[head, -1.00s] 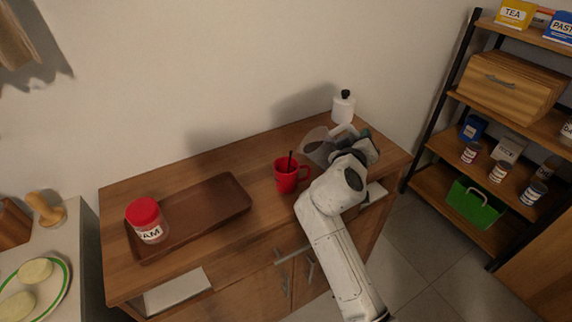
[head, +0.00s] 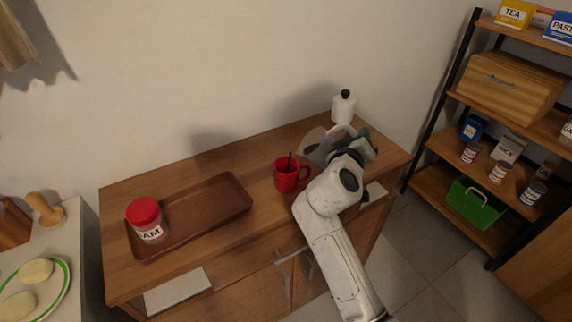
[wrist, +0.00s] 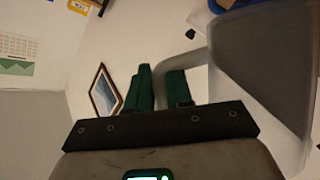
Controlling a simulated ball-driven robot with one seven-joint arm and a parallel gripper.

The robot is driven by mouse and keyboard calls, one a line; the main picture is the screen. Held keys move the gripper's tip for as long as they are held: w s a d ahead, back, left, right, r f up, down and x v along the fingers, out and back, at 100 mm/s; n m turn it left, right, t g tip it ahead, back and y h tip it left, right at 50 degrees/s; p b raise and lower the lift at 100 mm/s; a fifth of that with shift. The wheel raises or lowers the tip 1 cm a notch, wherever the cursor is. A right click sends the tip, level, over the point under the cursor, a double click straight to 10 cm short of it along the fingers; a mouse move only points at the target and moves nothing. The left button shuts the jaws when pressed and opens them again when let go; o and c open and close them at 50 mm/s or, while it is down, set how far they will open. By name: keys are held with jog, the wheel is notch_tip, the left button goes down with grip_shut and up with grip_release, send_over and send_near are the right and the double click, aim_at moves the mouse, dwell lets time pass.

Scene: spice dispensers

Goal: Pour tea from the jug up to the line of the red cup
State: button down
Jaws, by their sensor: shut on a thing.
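The red cup (head: 287,177) stands upright on the wooden cabinet top, with a dark stick-like thing (head: 290,160) in it. Its line and any liquid inside cannot be made out. The translucent grey jug (head: 313,141) is held tilted above and to the right of the cup, its upper part leaning toward it. No stream of tea is visible. My gripper (head: 358,141) is right of the jug, partly hidden by my own wrist. In the wrist view, the green fingers (wrist: 163,88) are shut on the handle of the jug (wrist: 255,75).
A brown tray (head: 222,217) with a red-lidded jam jar (head: 146,220) lies on the left of the cabinet top. A white bottle with a black cap (head: 343,107) stands behind the jug by the wall. A shelf unit (head: 440,132) stands at right.

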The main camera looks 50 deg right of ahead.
jog(key=shift+w+a+r+n+h, duration=0.35)
jog(key=shift+r+n, duration=0.1)
jog(key=shift+n, duration=0.25)
dwell(2.2)
jog(key=s+d+m+y, duration=0.1)
jog(key=s+f+m, duration=0.1)
jog(key=m, duration=0.1)
jog(key=shift+d+f+y, duration=0.3)
jog(key=shift+d+y, duration=0.05)
jog(key=s+d+f+m+t+y+b, duration=0.25)
jog(key=f+m+b, duration=0.25)
jog(key=f, duration=0.5)
jog(key=shift+g+y, duration=0.25)
jog(key=shift+g, duration=0.1)
jog(key=r+p, duration=0.4)
jog(key=r, duration=0.1)
jog(key=shift+s+d, duration=0.3)
jog(key=shift+d, duration=0.1)
